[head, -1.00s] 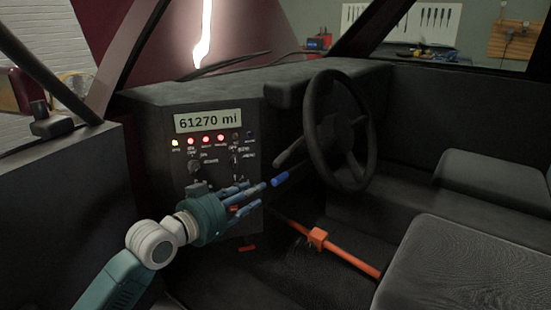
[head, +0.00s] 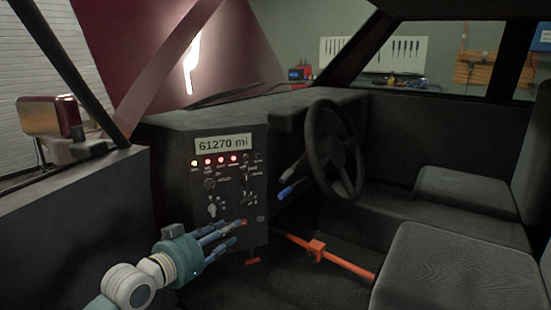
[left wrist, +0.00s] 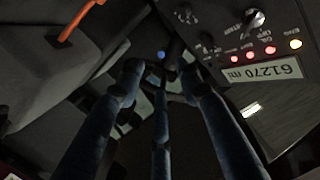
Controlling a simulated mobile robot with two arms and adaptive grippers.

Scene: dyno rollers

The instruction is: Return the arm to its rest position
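My left arm comes in from the lower left in the head view. Its teal gripper (head: 232,235) has its blue fingers stretched toward the lower part of the dark control panel (head: 233,180). The fingers stand apart with nothing between them, so it is open. I cannot tell whether a fingertip touches the panel. In the left wrist view the spread fingers (left wrist: 160,75) reach up the middle, with the panel's knobs and lights upside down at the upper right. My right gripper is not in view.
A blue-tipped lever (head: 287,191) sticks out left of the steering wheel (head: 333,148). An orange bar (head: 345,262) slants across the floor. Grey seats (head: 460,265) fill the right side. The door with a mirror (head: 50,117) bounds the left. The panel display (head: 223,143) reads 61270 mi.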

